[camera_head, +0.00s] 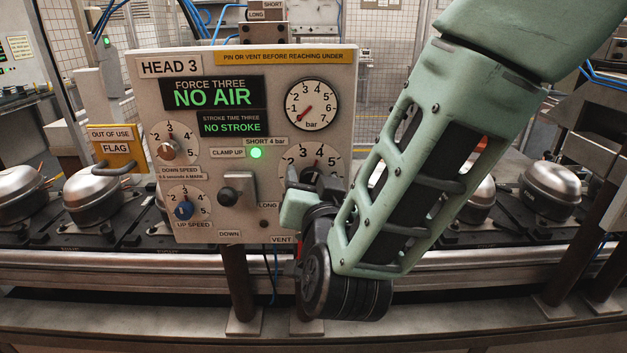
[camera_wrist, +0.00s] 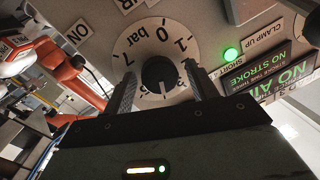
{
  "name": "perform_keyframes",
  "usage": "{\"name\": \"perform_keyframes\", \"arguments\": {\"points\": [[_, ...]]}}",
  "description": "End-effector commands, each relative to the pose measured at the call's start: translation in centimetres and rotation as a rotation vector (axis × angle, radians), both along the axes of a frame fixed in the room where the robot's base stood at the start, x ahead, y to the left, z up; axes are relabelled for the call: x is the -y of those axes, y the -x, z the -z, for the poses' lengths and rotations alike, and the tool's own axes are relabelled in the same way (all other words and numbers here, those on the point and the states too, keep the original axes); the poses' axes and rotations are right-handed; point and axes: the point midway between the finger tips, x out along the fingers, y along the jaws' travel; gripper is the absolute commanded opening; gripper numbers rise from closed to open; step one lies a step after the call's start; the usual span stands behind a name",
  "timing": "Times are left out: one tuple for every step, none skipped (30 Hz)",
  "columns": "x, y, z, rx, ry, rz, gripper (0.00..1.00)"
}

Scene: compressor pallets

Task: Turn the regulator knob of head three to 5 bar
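The head three panel (camera_head: 220,225) carries a regulator dial (camera_head: 331,158) at its lower right, with a dark round knob (camera_head: 311,174) partly hidden by my gripper. The wrist view shows the knob (camera_wrist: 160,75) face on, on a white dial (camera_wrist: 130,55) that appears rotated. A pale pointer line on the knob points down in that view, roughly toward the middle numbers; the exact value is unclear. My gripper (camera_wrist: 160,78) has one finger on each side of the knob, with visible gaps. In the head view my gripper (camera_head: 305,195) is in front of the dial.
The bar gauge (camera_head: 312,104) has its needle at the low end. A display (camera_head: 212,93) reads NO AIR, and a green lamp (camera_head: 256,153) is lit. A lever (camera_head: 237,190) stands left of the regulator. Compressors (camera_head: 95,190) line the conveyor behind.

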Motion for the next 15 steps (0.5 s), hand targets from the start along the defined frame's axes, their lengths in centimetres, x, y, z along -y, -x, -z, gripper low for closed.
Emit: {"name": "perform_keyframes", "arguments": {"points": [[0.00, 0.01, 0.00, 0.000, 0.000, 0.000, 0.47], [0.00, 0.02, 0.00, 0.000, 0.000, 0.000, 0.38], [0.00, 0.02, 0.00, 0.000, 0.000, 0.000, 0.27], [0.00, 0.02, 0.00, 0.000, 0.000, 0.000, 0.19], [0.00, 0.03, 0.00, 0.000, 0.000, 0.000, 0.13], [0.00, 0.03, 0.00, 0.000, 0.000, 0.000, 0.13], [0.00, 0.03, 0.00, 0.000, 0.000, 0.000, 0.13], [0.00, 0.03, 0.00, 0.000, 0.000, 0.000, 0.13], [0.01, 0.04, 0.02, 0.000, -0.001, 0.000, 0.13], [0.01, 0.04, 0.04, 0.000, -0.003, 0.000, 0.13], [0.02, 0.04, 0.09, 0.000, -0.006, 0.000, 0.13], [0.02, 0.04, 0.14, 0.001, -0.011, 0.001, 0.13], [0.03, 0.04, 0.19, 0.001, -0.017, 0.001, 0.13], [0.03, 0.04, 0.24, 0.002, -0.025, 0.000, 0.13], [0.04, 0.04, 0.32, 0.002, -0.038, 0.001, 0.13]]}}
